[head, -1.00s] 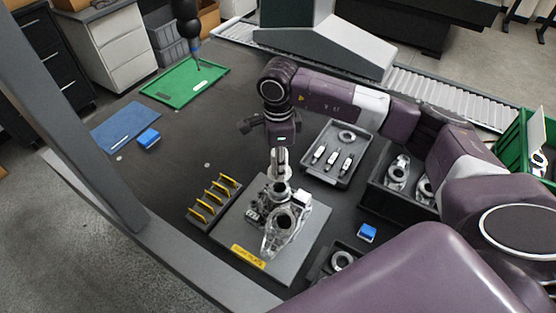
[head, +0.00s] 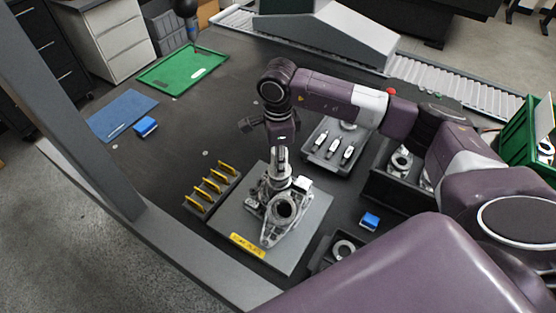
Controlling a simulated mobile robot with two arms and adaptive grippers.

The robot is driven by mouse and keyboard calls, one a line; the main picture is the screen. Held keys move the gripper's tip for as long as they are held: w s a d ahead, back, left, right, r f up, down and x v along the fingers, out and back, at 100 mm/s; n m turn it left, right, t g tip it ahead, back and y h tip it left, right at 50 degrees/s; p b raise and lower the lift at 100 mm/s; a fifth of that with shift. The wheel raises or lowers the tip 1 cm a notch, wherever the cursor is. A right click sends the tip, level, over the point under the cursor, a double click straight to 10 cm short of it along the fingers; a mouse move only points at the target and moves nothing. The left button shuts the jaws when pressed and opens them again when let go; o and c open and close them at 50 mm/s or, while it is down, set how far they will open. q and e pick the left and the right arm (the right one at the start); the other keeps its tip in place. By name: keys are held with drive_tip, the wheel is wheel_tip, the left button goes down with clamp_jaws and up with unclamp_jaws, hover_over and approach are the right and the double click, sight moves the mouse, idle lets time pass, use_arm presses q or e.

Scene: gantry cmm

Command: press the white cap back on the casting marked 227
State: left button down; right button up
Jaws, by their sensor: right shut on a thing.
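A grey metal casting (head: 268,236) lies on a flat grey plate (head: 311,232), its large round bore facing up. Any number on it is too small to read. My right gripper (head: 280,166) points down over the casting's far end. It is shut on a small pale round part, seemingly the white cap (head: 280,183), at or just above the casting. The fingers partly hide it, and I cannot tell if it is seated. A white block (head: 303,184) sits beside it at the casting's right. My left gripper is not in view.
A rack with yellow clips (head: 210,187) stands left of the plate. A grey tray (head: 335,147) holds white-and-black parts behind. A dark bin (head: 384,182) of castings and a blue block (head: 370,221) are at right.

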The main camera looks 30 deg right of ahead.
drive_tip(key=shift+b, duration=0.5)
idle(1.1)
drive_tip(key=shift+f+b, duration=0.2)
drive_tip(key=shift+b, duration=0.45)
idle(0.9)
idle(0.4)
drive_tip(key=o, duration=1.6)
drive_tip(key=shift+c, duration=0.2)
drive_tip(key=shift+r+p, duration=1.7)
drive_tip(key=shift+r, duration=1.85)
drive_tip(key=shift+c, duration=0.2)
